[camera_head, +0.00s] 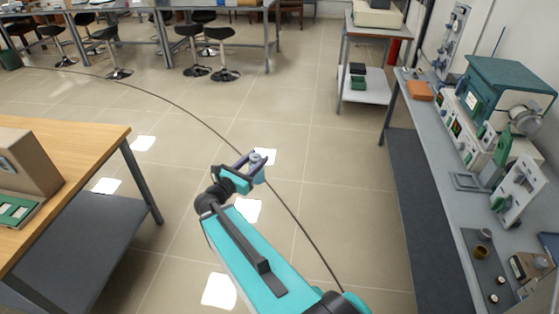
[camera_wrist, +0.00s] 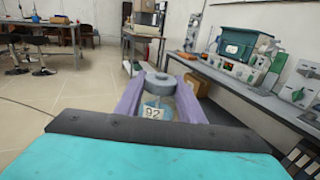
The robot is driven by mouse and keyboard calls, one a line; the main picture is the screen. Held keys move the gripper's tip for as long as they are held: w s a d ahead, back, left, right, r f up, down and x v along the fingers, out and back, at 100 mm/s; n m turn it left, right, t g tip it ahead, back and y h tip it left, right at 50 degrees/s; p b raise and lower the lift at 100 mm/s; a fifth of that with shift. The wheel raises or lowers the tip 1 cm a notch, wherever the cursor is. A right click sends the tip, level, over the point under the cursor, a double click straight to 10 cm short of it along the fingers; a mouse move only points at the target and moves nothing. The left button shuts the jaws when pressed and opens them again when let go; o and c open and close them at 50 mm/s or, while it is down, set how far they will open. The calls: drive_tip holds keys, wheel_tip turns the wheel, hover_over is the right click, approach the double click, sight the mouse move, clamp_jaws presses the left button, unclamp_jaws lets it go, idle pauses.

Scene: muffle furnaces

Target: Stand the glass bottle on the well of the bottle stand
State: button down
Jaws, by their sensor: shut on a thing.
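My gripper (camera_head: 254,160) is out over the open floor in the head view, at the end of my teal arm. It is shut on the glass bottle (camera_head: 257,163), which has a grey round cap. In the wrist view the bottle (camera_wrist: 153,110) shows between the two purple fingers, with its cap towards the top and a label reading 92. Its lower part is hidden by the gripper body. I cannot tell for sure which item is the bottle stand; a dark plate with small round pieces (camera_head: 482,264) lies on the right bench.
The long grey bench (camera_head: 432,145) on the right carries a teal-topped instrument (camera_head: 510,85), a white upright device (camera_head: 518,190), an orange block (camera_head: 419,91) and a small grey frame (camera_head: 467,181). A wooden table (camera_head: 75,140) stands at left. The floor between is clear except for a cable.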

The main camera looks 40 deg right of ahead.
drive_tip(key=w+a+r+n+t+y+b, duration=0.1)
drive_tip(key=w+a+n+t, duration=0.1)
drive_tip(key=a, duration=1.5)
drive_tip(key=w+a+n+t+y+b, duration=0.2)
drive_tip(key=w+a+t, duration=0.3)
drive_tip(key=a, duration=1.2)
drive_tip(key=shift+w+r+n, duration=0.35)
drive_tip(key=shift+w+n, duration=0.25)
drive_tip(key=shift+w, duration=0.35)
drive_tip(key=shift+s, duration=0.15)
